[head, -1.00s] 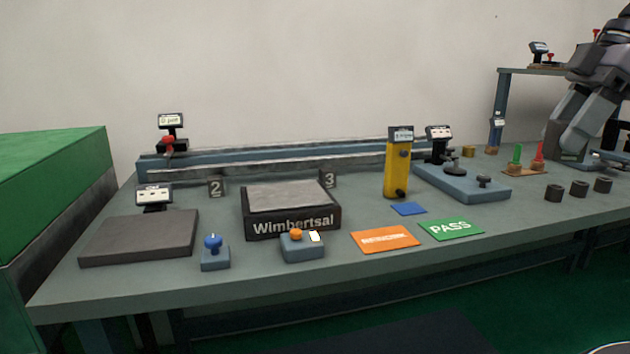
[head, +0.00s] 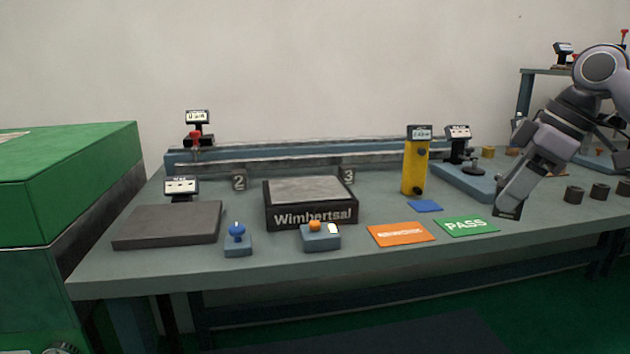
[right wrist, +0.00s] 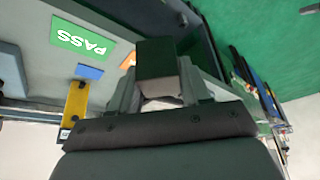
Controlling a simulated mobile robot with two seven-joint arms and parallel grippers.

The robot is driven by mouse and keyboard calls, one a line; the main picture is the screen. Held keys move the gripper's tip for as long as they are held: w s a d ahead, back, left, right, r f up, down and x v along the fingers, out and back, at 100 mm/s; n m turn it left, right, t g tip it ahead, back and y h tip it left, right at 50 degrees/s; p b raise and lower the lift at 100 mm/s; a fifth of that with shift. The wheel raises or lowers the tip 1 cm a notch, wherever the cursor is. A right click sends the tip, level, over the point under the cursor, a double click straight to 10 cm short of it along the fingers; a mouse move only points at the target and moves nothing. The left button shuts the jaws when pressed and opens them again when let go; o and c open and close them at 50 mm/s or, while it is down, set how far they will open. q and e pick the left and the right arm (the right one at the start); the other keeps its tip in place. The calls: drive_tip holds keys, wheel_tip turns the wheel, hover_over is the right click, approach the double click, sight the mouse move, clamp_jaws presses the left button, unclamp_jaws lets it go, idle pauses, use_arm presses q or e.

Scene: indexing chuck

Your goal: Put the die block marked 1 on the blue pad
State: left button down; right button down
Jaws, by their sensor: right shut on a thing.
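My right gripper (head: 509,199) is shut on a dark block (head: 508,211) just right of the green PASS card. In the right wrist view the block (right wrist: 157,58) sits between the fingers; no number can be read on it. The small blue pad (head: 425,206) lies bare on the bench, left of the gripper; it also shows in the right wrist view (right wrist: 89,71). My left gripper is not in view.
The green PASS card (head: 467,226) and an orange card (head: 401,235) lie in front of the pad. A yellow post (head: 414,167) stands just behind it. A blue-based gauge stand (head: 462,182) is further right, and short dark cylinders (head: 574,195) stand at the right.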

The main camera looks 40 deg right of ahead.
drive_tip(key=w+a+f+m+h, duration=0.1)
drive_tip(key=w+a+f+m, duration=0.2)
drive_tip(key=w+a+f, duration=0.95)
drive_tip(key=w+a+f+m, duration=0.1)
drive_tip(key=w+a+f, duration=0.1)
drive_tip(key=a, duration=0.9)
drive_tip(key=w+a+f, duration=0.2)
drive_tip(key=a, duration=0.9)
wheel_tip(320, 180, up, 7)
drive_tip(key=p, duration=1.5)
drive_tip(key=shift+h, duration=0.4)
drive_tip(key=shift+w, duration=0.2)
